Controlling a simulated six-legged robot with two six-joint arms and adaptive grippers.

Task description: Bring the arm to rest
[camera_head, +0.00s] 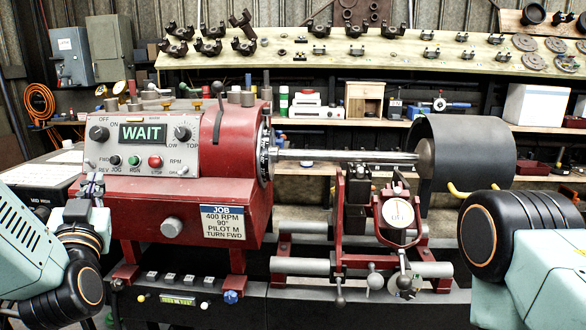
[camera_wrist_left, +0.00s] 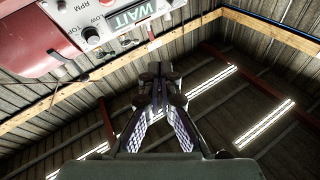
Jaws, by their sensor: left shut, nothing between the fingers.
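My left gripper (camera_head: 85,190) is at the left of the head view, in front of the lathe's red headstock (camera_head: 190,200), pointing up. It also shows in the left wrist view (camera_wrist_left: 157,75), with its dark fingers together and nothing between them. My left arm (camera_head: 60,275) comes in from the lower left. My right arm (camera_head: 520,245) comes in from the lower right, its black joint in front of the dark curved guard (camera_head: 480,150). The right gripper does not show.
The control panel (camera_head: 145,140) reads WAIT. A steel shaft (camera_head: 340,156) runs from the chuck (camera_head: 265,155) to the right. Behind are a workbench (camera_head: 380,55) with metal parts and a shelf.

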